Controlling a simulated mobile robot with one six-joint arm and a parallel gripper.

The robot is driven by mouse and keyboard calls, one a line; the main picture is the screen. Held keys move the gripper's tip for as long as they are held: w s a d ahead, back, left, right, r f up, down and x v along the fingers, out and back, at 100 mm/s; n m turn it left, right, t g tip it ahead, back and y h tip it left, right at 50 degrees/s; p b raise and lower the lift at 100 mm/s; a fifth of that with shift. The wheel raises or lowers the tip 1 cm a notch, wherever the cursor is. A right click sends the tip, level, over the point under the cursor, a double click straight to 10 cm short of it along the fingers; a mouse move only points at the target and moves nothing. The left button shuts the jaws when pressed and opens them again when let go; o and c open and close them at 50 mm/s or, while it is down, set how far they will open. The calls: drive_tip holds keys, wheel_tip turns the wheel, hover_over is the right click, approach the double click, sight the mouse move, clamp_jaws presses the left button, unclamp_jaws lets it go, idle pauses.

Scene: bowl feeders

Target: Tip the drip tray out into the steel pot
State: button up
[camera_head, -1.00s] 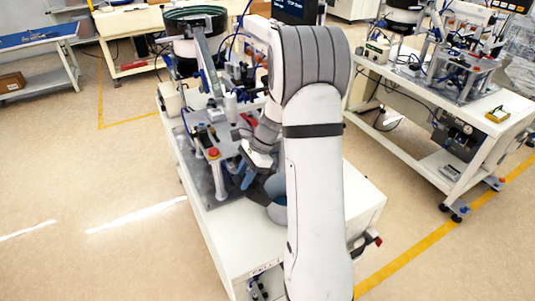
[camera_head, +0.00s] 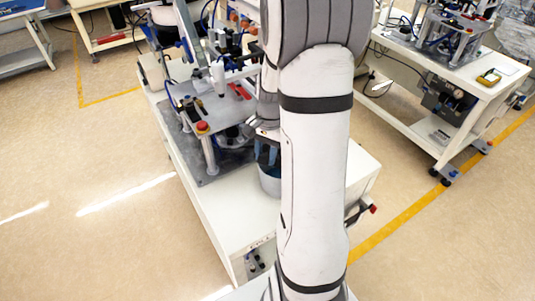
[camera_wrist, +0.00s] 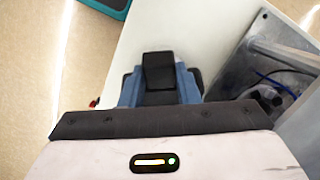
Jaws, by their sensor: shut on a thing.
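My gripper (camera_head: 268,158) points down at the right side of the bench, partly behind my forearm in the head view. In the wrist view its black and blue end (camera_wrist: 160,85) shows beyond my wrist housing. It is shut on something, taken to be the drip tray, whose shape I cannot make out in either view. The steel pot, a round grey-blue vessel (camera_head: 270,184), stands on the white bench right below my gripper. Its right side and mouth are mostly hidden. I cannot tell whether the gripper touches it.
The white bench (camera_head: 235,222) is bare in front of the pot. Another bench (camera_head: 478,95) stands to the right. Open floor lies left.

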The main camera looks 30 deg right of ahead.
sight(262, 164)
drive_tip(key=shift+s+a+f+t+h+b, duration=0.2)
drive_tip(key=shift+a+f+t+h+b, duration=0.25)
drive_tip(key=shift+b, duration=0.55)
drive_tip(key=shift+s+a+f+t+h+b, duration=0.15)
drive_tip(key=shift+s+f+t+h+b, duration=0.2)
drive_tip(key=shift+h+b, duration=0.5)
drive_tip(key=b, duration=0.3)
drive_tip(key=shift+w+a+f+t+h+b, duration=0.1)
drive_tip(key=shift+a+f+t+h+b, duration=0.05)
drive_tip(key=shift+f+t+h+b, duration=0.2)
drive_tip(key=h+b, duration=0.1)
drive_tip(key=b, duration=0.1)
drive_tip(key=t+b, duration=0.1)
drive_tip(key=b, duration=0.2)
drive_tip(key=shift+a+f+h, duration=0.2)
drive_tip(key=shift+f+h, duration=0.15)
drive_tip(key=shift+f, duration=0.05)
drive_tip(key=shift+r+h+b, duration=0.1)
drive_tip(key=shift+h+b, duration=0.2)
drive_tip(key=shift+b, duration=0.7)
